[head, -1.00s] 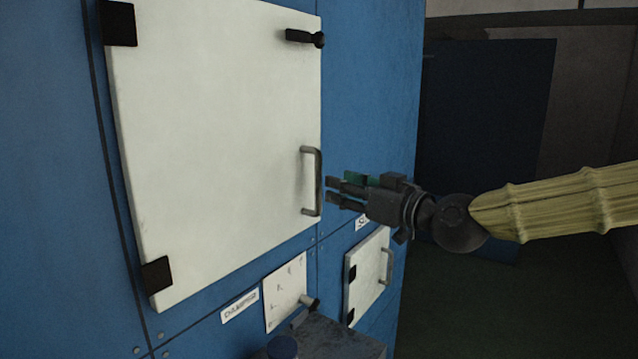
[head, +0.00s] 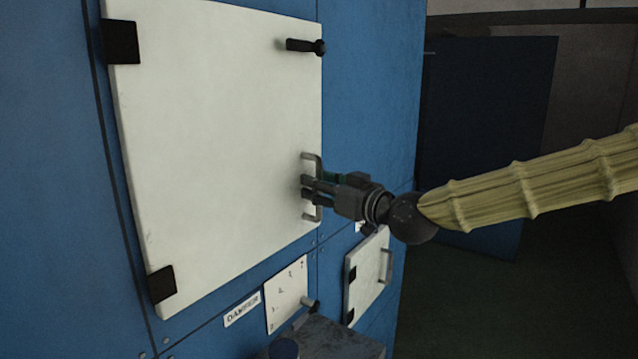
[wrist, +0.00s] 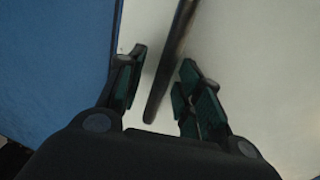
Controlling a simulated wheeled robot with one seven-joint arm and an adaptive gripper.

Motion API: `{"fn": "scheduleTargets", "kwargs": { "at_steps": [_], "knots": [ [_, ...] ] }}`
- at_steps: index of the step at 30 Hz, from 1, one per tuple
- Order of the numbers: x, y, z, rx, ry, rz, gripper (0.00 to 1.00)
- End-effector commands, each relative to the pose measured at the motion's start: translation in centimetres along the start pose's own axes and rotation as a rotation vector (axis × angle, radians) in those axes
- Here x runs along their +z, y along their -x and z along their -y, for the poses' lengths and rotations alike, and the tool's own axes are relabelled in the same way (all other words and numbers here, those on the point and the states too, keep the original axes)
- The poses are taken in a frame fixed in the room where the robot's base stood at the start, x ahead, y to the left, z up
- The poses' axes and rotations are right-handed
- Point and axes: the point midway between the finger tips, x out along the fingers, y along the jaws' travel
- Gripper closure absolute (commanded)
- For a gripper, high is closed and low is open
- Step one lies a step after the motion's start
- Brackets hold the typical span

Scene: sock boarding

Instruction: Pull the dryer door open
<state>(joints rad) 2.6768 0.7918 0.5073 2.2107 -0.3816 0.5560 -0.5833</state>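The dryer door (head: 215,130) is a large white panel on a blue cabinet, with black hinges on its left side. It looks shut, flat against the cabinet. Its metal bar handle (head: 313,161) is upright near the right edge. My gripper (head: 307,188) is at the handle in the head view and hides its middle part. In the wrist view, my gripper (wrist: 158,85) is open, with the handle bar (wrist: 167,65) between its fingers. Gaps show between the bar and the fingers on both sides. The white door (wrist: 240,50) lies behind the bar.
A black latch knob (head: 306,46) sticks out at the door's upper right. Below are a small white panel (head: 287,295) with a lever, a smaller white door (head: 367,275) with its own handle, and a grey box (head: 330,340). Open floor (head: 500,300) lies to the right.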

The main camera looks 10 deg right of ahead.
Motion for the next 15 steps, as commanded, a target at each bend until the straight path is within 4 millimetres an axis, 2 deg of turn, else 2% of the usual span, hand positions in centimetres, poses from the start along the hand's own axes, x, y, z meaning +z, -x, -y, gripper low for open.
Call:
{"fn": "scheduleTargets", "kwargs": {
  "at_steps": [11, 15],
  "knots": [
    [0.02, -0.24, 0.0, 0.0, 0.0, 0.0, 0.66],
    [0.02, -0.23, 0.01, 0.0, 0.0, 0.0, 0.92]
  ]
}}
